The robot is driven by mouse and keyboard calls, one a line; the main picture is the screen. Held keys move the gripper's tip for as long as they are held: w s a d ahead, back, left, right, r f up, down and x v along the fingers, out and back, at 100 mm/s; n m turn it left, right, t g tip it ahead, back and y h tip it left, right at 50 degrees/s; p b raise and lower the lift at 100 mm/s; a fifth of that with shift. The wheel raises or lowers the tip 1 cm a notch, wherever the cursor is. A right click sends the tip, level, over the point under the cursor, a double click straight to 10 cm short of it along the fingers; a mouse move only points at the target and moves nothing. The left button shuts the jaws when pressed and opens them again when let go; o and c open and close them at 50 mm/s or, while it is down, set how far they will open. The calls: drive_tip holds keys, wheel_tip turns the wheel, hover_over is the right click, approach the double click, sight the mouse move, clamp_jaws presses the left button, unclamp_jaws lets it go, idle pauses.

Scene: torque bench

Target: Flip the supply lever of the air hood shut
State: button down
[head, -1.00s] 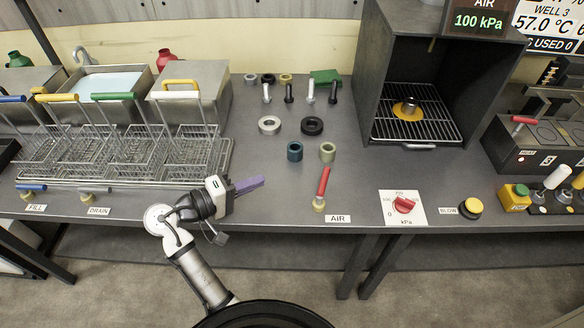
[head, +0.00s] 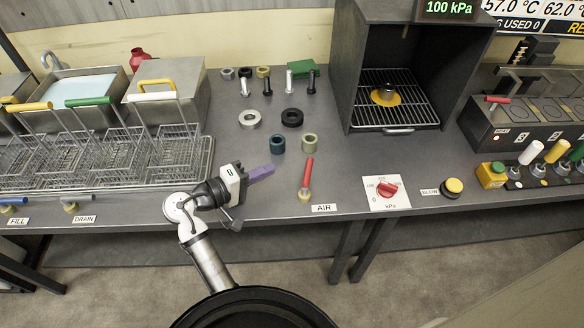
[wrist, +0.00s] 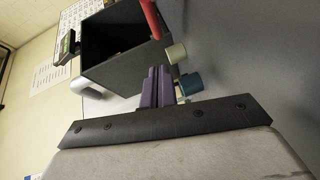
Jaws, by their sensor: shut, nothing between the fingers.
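The air supply lever (head: 308,173) has a red handle on a pale round base beside the AIR label (head: 324,208), near the bench's front edge. Its handle stands up, leaning slightly right. Its red handle also shows at the top of the wrist view (wrist: 150,18). The air hood (head: 350,75) is a dark open-fronted box at the back, with a wire rack inside; its display reads 100 kPa. My gripper (head: 262,172), with purple fingers, is shut and empty, left of the lever and apart from it. The fingers also show in the wrist view (wrist: 158,86).
A red pressure knob (head: 387,188) and a yellow BLOW button (head: 454,187) lie right of the lever. Wire baskets (head: 100,160) fill the left. Bench between gripper and lever is clear.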

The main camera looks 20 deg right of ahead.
sight(308, 175)
drive_tip(key=x, duration=0.3)
drive_tip(key=shift+d+p, duration=0.35)
drive_tip(key=shift+d, duration=0.05)
drive_tip(key=shift+s+d+f+p, duration=0.1)
drive_tip(key=shift+s+d+p, duration=0.15)
drive_tip(key=shift+d, duration=0.25)
drive_tip(key=shift+s+d+f+p, duration=0.1)
drive_tip(key=shift+s+d+f, duration=0.05)
drive_tip(key=shift+s+d, duration=0.3)
drive_tip(key=shift+s+d+f, duration=0.2)
drive_tip(key=shift+s+d, duration=0.05)
drive_tip(key=shift+d, duration=0.35)
